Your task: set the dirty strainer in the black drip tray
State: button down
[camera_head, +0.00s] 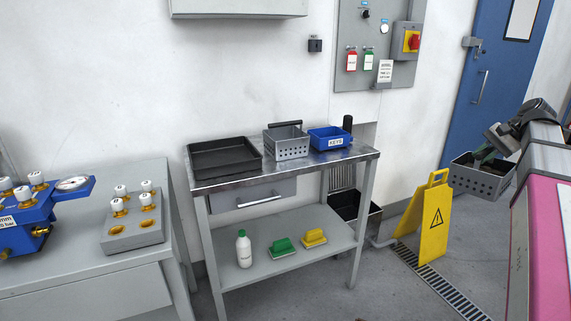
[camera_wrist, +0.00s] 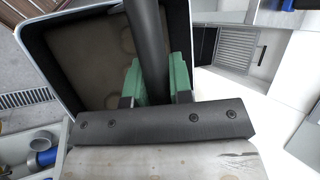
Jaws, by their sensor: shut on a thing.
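My gripper (camera_head: 490,151) is at the far right of the head view, shut on the black bar handle of a grey perforated strainer (camera_head: 480,180). The strainer hangs in the air, roughly level. In the wrist view the green fingertips (camera_wrist: 156,82) clasp the handle (camera_wrist: 150,45), and the strainer's floor (camera_wrist: 88,50) looks brown and stained. The black drip tray (camera_head: 228,171) lies at the left end of the metal-topped table, far left of my gripper. It looks empty.
A second grey strainer (camera_head: 288,149) with a black handle and a blue bin (camera_head: 331,143) stand right of the tray on the table (camera_head: 270,176). A yellow floor sign (camera_head: 434,222) stands between table and strainer. A blue valve rig (camera_head: 35,215) is at left.

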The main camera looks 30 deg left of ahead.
aim_at(224, 161)
jog(key=k+u, duration=0.1)
jog(key=u, duration=0.25)
jog(key=j+u, duration=0.1)
jog(key=u, duration=0.25)
jog(key=k+j+u, duration=0.1)
jog(key=u, duration=0.25)
